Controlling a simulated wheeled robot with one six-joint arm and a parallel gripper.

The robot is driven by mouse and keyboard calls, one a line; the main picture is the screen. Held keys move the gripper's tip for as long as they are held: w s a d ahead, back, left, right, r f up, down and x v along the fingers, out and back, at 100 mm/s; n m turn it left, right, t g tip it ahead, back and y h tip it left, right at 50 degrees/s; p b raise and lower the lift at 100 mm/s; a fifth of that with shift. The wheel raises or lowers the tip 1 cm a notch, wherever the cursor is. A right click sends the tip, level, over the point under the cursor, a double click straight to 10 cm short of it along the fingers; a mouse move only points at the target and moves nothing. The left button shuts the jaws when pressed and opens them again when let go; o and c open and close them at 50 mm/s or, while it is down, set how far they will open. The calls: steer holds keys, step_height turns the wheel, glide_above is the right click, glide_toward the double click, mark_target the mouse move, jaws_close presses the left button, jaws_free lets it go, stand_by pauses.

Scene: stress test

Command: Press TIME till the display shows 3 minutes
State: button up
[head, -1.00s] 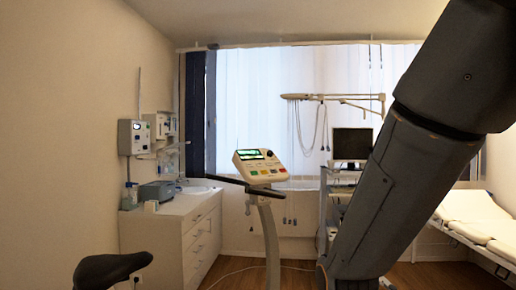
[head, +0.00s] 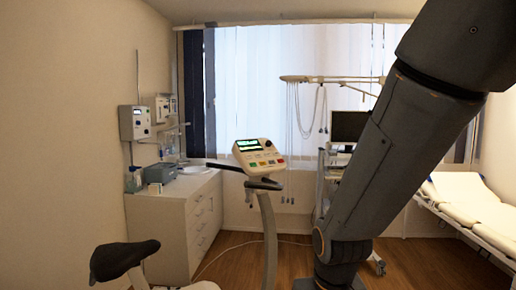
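The exercise bike stands ahead with its console (head: 258,157) on an upright white column (head: 268,230). The lettering on the buttons and the figures on the display are too small to read, so I cannot tell which button is TIME. My gripper is not in view; only links of my arm cross the right side of the head view, to the right of the console and apart from it in the picture.
The black bike saddle (head: 124,260) is at the lower left. A white cabinet (head: 172,240) with devices on top stands along the left wall. A monitor (head: 349,126) on a trolley is partly behind my arm. An examination couch (head: 478,212) is at the right. Wooden floor shows between.

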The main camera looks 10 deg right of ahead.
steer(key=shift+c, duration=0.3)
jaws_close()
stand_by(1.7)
